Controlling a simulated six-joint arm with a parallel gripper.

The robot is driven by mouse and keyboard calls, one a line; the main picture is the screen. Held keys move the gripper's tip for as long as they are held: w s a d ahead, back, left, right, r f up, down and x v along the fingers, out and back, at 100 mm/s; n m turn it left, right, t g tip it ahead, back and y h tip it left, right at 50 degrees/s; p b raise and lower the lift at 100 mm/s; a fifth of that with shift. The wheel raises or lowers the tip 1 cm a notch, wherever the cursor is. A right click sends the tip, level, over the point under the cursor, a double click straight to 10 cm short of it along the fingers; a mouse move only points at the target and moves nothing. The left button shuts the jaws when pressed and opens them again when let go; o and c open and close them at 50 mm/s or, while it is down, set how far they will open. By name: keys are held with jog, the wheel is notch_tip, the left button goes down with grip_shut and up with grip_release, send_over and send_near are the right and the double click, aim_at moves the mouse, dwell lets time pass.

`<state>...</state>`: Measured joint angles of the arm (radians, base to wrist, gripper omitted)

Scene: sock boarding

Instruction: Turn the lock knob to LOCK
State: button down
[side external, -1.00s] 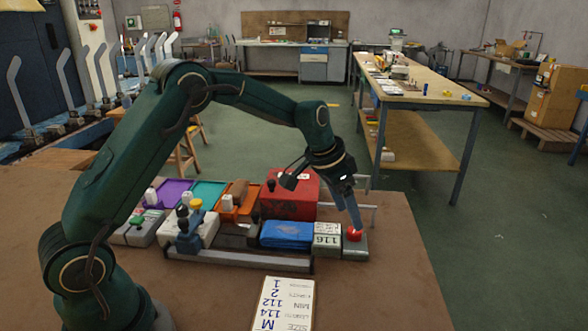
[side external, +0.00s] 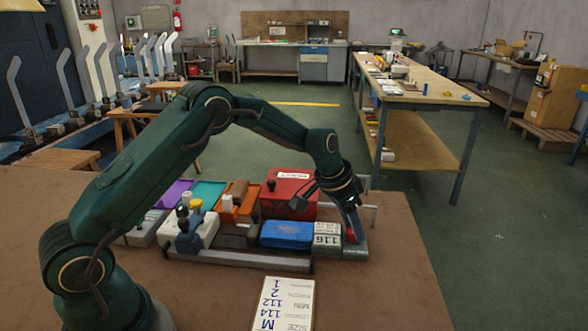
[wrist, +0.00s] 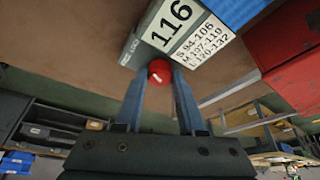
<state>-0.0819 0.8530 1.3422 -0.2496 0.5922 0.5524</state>
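The red lock knob (side external: 350,236) sits on a grey block at the right end of the row on the bench. In the wrist view the red knob (wrist: 159,72) lies between my two finger ends, next to the 116 display. My gripper (side external: 354,228) points down at the knob from above. Its blue fingers (wrist: 159,84) are parted, one on each side of the knob. I cannot tell whether they touch it.
The white 116 display (side external: 327,240) is just left of the knob, beside a blue box (side external: 287,234). A red box (side external: 291,190) stands behind. A metal rail (side external: 374,215) runs to the right. A size card (side external: 284,304) lies in front. The bench right of the knob is clear.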

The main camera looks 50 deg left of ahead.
jog(key=shift+w+a+m+g+h, duration=0.15)
jog(key=shift+m+h, duration=0.25)
jog(key=shift+m, duration=0.8)
jog(key=shift+s+a+m+g+h, duration=0.15)
jog(key=shift+m+h, duration=0.25)
jog(key=shift+m, duration=0.8)
jog(key=shift+w+d, duration=0.1)
jog(key=c, duration=0.5)
grip_release()
jog(key=shift+r, duration=0.1)
jog(key=v, duration=0.5)
